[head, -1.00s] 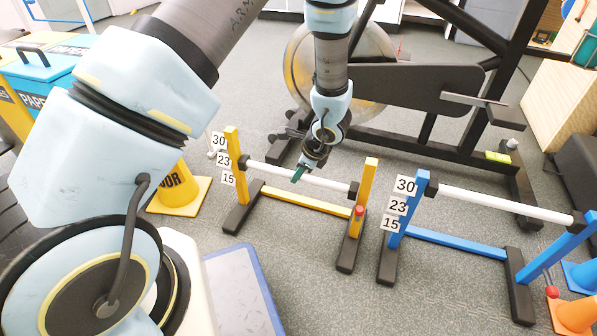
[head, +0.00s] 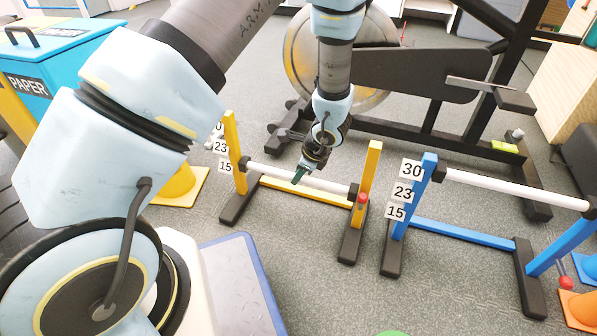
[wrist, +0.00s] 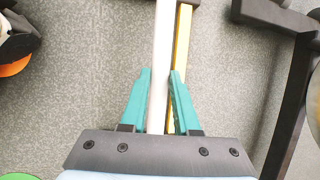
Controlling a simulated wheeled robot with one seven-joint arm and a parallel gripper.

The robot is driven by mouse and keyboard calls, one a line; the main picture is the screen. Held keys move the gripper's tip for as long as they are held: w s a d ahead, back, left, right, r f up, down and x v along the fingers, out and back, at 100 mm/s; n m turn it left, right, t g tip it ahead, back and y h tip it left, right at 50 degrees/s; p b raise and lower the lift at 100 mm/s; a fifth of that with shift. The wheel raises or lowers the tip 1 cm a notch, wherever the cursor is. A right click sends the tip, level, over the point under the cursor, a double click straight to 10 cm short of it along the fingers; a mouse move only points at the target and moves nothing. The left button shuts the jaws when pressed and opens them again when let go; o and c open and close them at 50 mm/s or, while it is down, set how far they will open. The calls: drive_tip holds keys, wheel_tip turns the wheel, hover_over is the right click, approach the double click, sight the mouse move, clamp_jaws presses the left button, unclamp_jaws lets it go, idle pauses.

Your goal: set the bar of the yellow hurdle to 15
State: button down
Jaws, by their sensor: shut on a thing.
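The yellow hurdle (head: 372,162) stands on the floor with its number labels 30, 23 and 15 beside its left post. Its white bar (head: 330,186) has dark end holders on the posts. The left end holder (head: 243,164) is close to the 15 label (head: 225,167), looking slightly above it. My gripper (head: 299,177) is shut on the bar near its middle. In the wrist view the white bar (wrist: 161,60) runs between my teal fingers, with the yellow lower rail (wrist: 182,50) beside it. A red knob (head: 362,197) is on the right post.
A blue hurdle (head: 428,165) stands close on the right, its white bar (head: 515,188) by the 30 label. A dark exercise machine (head: 420,85) stands behind. A yellow cone (head: 178,185) is at the left. Open floor lies in front.

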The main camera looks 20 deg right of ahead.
wheel_tip(320, 180, down, 2)
drive_tip(key=shift+b, duration=0.4)
drive_tip(key=c, duration=0.7)
unclamp_jaws()
drive_tip(key=shift+o, duration=0.2)
drive_tip(key=p+v, duration=0.6)
drive_tip(key=v, duration=0.4)
drive_tip(key=shift+s+r, duration=0.2)
drive_tip(key=shift+r, duration=0.15)
drive_tip(key=shift+d, duration=0.1)
